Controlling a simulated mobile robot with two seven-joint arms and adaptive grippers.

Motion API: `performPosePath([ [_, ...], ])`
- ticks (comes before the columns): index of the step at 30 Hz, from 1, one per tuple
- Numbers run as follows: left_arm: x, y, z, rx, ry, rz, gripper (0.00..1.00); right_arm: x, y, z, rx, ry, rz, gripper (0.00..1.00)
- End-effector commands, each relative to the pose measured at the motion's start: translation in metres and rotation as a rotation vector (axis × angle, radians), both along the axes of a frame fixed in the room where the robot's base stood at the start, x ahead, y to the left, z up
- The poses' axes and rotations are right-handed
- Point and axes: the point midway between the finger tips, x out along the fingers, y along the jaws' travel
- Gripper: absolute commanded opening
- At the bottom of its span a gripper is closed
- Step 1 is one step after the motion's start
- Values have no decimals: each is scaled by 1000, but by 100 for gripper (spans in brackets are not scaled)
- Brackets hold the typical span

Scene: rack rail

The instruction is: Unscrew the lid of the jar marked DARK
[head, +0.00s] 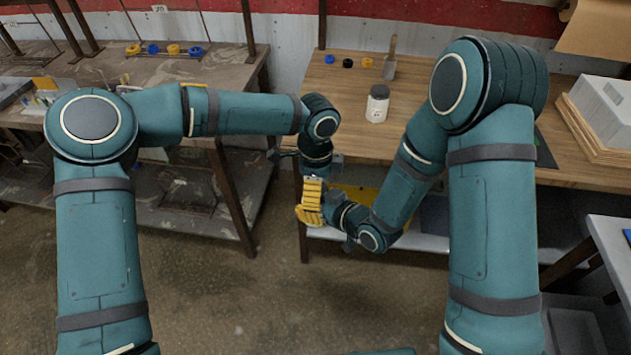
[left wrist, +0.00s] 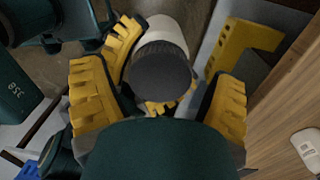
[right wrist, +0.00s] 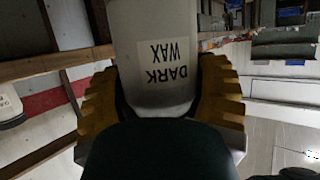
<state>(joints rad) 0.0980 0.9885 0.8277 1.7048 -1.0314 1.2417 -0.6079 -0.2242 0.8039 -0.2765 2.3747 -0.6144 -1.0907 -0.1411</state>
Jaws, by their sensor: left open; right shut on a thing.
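The jar marked DARK WAX (right wrist: 165,55) is pale with a dark label print, and shows upside down in the right wrist view. My right gripper (right wrist: 158,92) is shut on its body, one yellow finger on each side. In the left wrist view the jar's dark round lid (left wrist: 162,78) faces the camera. My left gripper (left wrist: 158,92) is open, its fingers on either side of the lid with gaps visible. In the head view both grippers meet in front of the wooden table, the left (head: 312,190) over the right; the held jar is hidden there by the fingers.
A second white jar with a dark lid (head: 377,105) stands on the wooden table (head: 430,65). Behind it are small blue, black and yellow pieces (head: 347,63) and a cup with a brush (head: 390,65). A white box (head: 605,105) lies right. A cluttered bench (head: 230,75) stands left.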

Motion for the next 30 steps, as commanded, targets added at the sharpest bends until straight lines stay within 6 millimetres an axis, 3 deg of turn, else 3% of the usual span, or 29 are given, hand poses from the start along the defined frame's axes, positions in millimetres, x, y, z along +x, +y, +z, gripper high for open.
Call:
performPosePath([
  [5,0,0,0,0,0,0,87,0,0,1,1,-2,0,0],
  [12,0,0,0,0,0,0,13,0,0,1,1,-2,0,0],
  [13,0,0,0,0,0,0,13,0,0,1,1,-2,0,0],
  [14,0,0,0,0,0,0,69,0,0,1,1,-2,0,0],
  [15,0,0,0,0,0,0,83,0,0,1,1,-2,0,0],
  [25,0,0,2,0,0,0,85,0,0,1,1,-2,0,0],
  [30,1,-1,20,-1,-4,0,85,0,0,1,1,-2,0,0],
])
